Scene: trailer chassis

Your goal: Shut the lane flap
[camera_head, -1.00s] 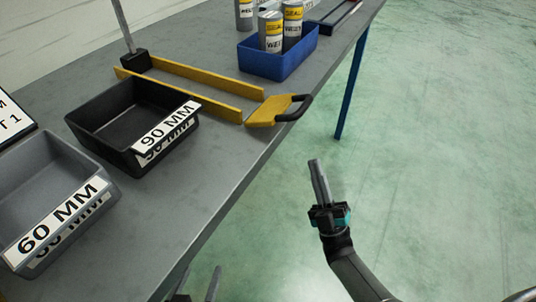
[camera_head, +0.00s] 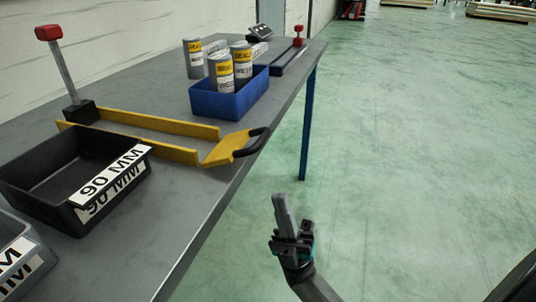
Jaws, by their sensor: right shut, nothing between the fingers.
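The lane is a pair of yellow rails (camera_head: 165,151) on the grey table. At its near right end is a yellow flap (camera_head: 228,149) with a black handle (camera_head: 256,143). The flap stands angled out at the table's front edge, and the handle juts past that edge. My right gripper (camera_head: 280,203) is shut and empty, over the floor in front of the table, below and to the right of the handle in the picture and apart from it. My left gripper is not in view.
A black 90 MM bin (camera_head: 37,210) stands left of the lane and a grey bin (camera_head: 28,273) nearer. Behind the lane is a blue box (camera_head: 224,106) with sealant cans. A red-topped lever (camera_head: 62,70) rises at the lane's far end.

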